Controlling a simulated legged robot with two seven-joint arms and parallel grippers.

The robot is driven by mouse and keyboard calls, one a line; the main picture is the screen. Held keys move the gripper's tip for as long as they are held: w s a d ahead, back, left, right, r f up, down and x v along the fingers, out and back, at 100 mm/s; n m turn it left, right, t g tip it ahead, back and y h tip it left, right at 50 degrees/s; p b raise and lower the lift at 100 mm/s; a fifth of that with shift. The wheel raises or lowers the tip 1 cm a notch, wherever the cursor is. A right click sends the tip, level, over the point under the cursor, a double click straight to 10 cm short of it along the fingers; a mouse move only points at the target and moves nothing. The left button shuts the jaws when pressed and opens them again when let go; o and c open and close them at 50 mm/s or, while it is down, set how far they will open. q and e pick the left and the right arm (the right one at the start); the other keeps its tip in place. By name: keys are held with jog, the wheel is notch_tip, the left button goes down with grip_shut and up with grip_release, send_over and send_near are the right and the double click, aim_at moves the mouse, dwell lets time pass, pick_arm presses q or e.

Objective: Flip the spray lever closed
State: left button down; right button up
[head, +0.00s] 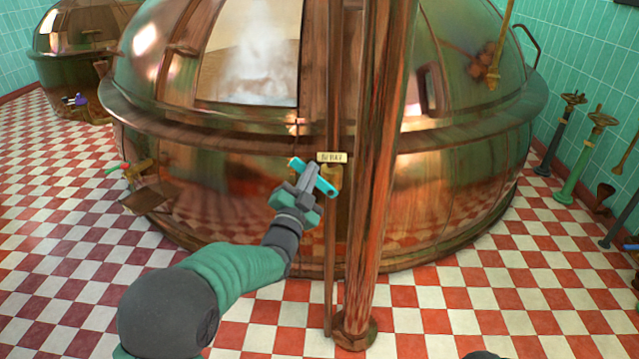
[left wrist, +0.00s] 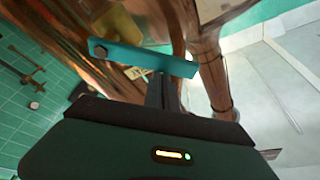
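The teal spray lever (head: 325,186) is a flat bar by the brass SPRAY label (head: 332,157) on the pipework in front of the big kettle. It slants from upper left to lower right in the head view. My left gripper (head: 312,174) is at the middle of the lever, its narrow fingers close together. In the left wrist view the lever (left wrist: 140,57) crosses just beyond the fingertips (left wrist: 162,80); they look at or very near it, but I cannot tell contact. The lever's pivot is partly hidden. My right gripper is not in view.
A thick copper pipe (head: 378,200) stands just right of the lever, down to the floor. The large copper kettle (head: 230,195), with steam in its opening, fills the space behind. The checkered floor (head: 60,240) is clear at left.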

pick_arm(q)
jog(key=a+f+n+t+y+b, duration=0.1)
jog(key=a+f+n+y+b, duration=0.2)
jog(key=f+n+b, duration=0.2)
jog(key=n+b, duration=0.2)
jog(key=n, duration=0.2)
jog(key=shift+a+f+n+t+y, duration=0.2)
jog(key=shift+a+n+t+y, duration=0.1)
jog(key=shift+a+n+y, duration=0.1)
jog(key=shift+f, duration=0.15)
